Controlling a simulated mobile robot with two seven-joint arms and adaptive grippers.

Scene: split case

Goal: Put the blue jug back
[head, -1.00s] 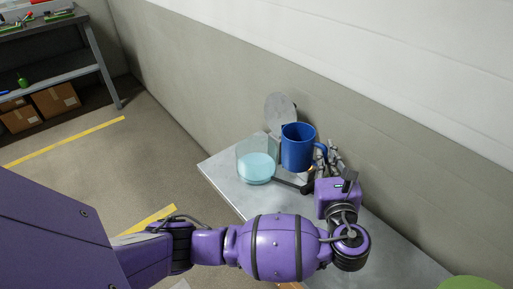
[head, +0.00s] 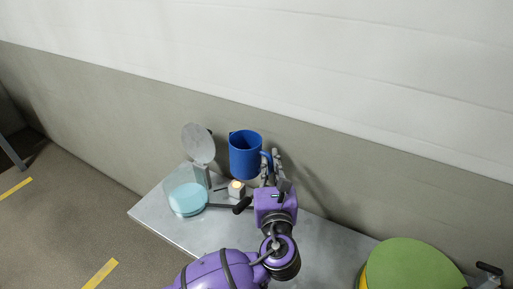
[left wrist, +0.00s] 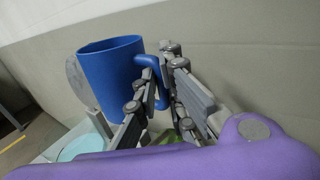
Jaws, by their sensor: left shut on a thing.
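The blue jug (head: 244,158) is upright in the head view, above the back of the grey table (head: 160,215) near the wall. My left gripper (head: 268,172) is shut on its handle, from the jug's right side. In the left wrist view the jug (left wrist: 110,72) also shows, with its handle (left wrist: 160,80) between the fingers (left wrist: 161,85). The jug appears to be held clear of the table. Its inside is mostly hidden. My right gripper is not in view.
A clear container with light blue contents (head: 187,199) stands left of the jug, with a round grey plate (head: 198,143) behind it. A small grey block with a pale top (head: 237,188) and a black handle (head: 242,205) lie nearby. A green round thing (head: 412,265) is at right.

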